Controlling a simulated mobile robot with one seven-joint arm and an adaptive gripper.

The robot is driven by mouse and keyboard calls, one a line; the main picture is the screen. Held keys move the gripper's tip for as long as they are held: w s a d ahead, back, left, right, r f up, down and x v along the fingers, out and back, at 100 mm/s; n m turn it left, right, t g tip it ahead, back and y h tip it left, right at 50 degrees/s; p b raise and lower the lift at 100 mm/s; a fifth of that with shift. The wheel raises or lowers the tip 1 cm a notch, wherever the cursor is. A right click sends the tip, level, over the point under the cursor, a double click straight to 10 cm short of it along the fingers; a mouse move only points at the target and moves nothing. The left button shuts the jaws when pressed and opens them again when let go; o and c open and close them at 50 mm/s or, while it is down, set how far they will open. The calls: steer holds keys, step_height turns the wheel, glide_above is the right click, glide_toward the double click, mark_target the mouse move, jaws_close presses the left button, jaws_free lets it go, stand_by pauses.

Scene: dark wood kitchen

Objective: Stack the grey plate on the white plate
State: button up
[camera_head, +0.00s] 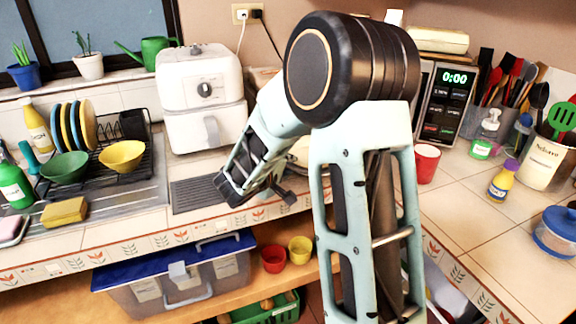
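I cannot pick out a grey plate or a white plate for certain. Several plates stand upright in the black dish rack (118,150) at the left; blue and yellow ones show clearly. A pale object (300,150) shows partly behind my arm on the counter, too hidden to name. My arm fills the middle of the view and bends down to the left. Its dark end, with my gripper (262,192), is over the counter's front edge near the grey drying mat (190,192). The fingers are too small and shadowed to read, and I see no plate held there.
A green bowl (65,168) and a yellow bowl (122,156) sit at the rack. A white air fryer (202,95) stands behind the mat. A red cup (427,163) and utensil holders are at right. A blue-lidded bin (180,280) is on the shelf below.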

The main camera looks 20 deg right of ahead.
steer(key=v, duration=1.2)
steer(key=shift+r, duration=0.15)
